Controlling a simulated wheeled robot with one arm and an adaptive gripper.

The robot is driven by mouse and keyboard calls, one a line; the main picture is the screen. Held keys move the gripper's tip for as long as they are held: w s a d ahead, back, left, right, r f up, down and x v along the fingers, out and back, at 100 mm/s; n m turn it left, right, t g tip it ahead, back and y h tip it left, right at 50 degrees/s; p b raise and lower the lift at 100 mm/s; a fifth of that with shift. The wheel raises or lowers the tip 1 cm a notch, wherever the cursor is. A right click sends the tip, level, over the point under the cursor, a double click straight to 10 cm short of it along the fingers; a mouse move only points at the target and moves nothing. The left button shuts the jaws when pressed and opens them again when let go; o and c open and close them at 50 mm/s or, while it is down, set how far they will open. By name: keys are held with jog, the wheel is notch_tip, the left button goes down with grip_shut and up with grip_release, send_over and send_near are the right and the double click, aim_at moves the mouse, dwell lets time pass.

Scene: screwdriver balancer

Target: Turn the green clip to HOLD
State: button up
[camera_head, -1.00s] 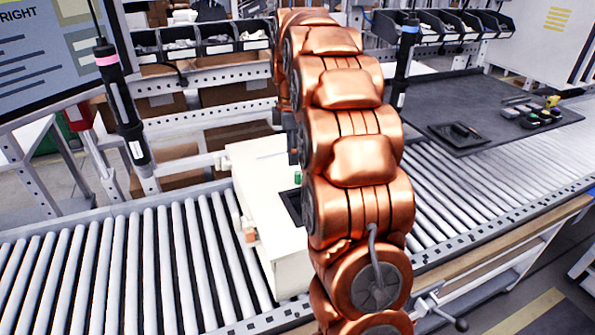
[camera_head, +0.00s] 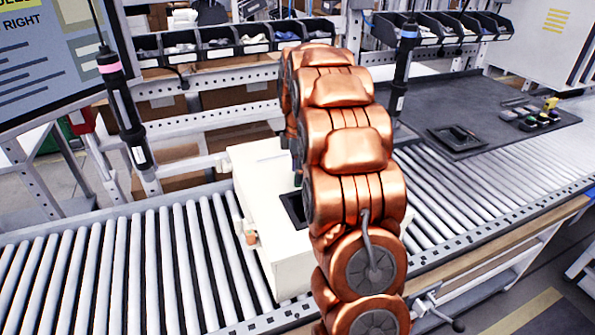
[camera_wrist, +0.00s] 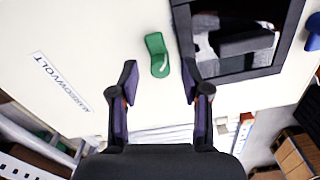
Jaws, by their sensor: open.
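The green clip (camera_wrist: 157,55) lies on the cream panel (camera_wrist: 90,30) in the wrist view, beside the black-framed opening. A pale curved mark shows on its lower end. My gripper (camera_wrist: 160,82) is open and empty, with one dark finger to each side of the clip's lower end. The fingertips look close to the clip, but I cannot tell whether they touch it. No HOLD lettering is readable.
The black-framed opening (camera_wrist: 181,25) holds grey and black parts. A blue part (camera_wrist: 313,32) is at the right edge. Two hanging screwdrivers, one with a pink band (camera_head: 121,100) and one with a blue band (camera_head: 403,65), flank the box. Conveyor rollers (camera_head: 130,270) lie clear at left.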

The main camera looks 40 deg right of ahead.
jog(key=shift+f, duration=0.55)
jog(key=shift+c, duration=0.2)
grip_shut()
